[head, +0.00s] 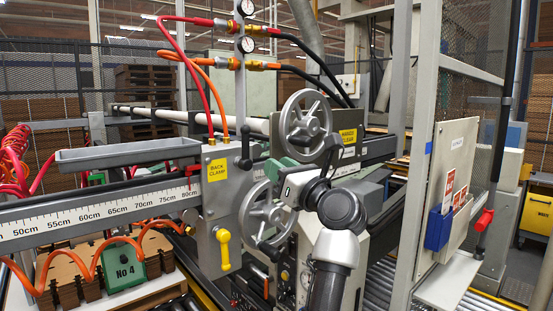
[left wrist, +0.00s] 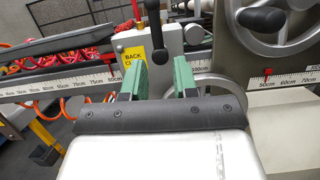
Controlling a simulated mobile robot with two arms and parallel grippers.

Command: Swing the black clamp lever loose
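The black clamp lever (head: 245,150) stands upright on the grey block with the yellow "BACK CLAMP" label (head: 217,170). In the left wrist view the lever (left wrist: 154,30) rises behind the gap between my fingers, beside the label. My left gripper (head: 280,168) is to the right of the lever in the head view, in front of the handwheels. Its green fingers (left wrist: 159,78) are spread in the left wrist view, with nothing held between them. The lever appears beyond the fingertips; I cannot tell the exact distance. My right gripper is in neither view.
A yellow-handled lever (head: 223,250) hangs lower on the same block. Two grey handwheels (head: 305,122) are close to my left gripper. A ruler rail (head: 95,217) runs left from the block under a grey tray (head: 128,154). Orange and red hoses hang nearby.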

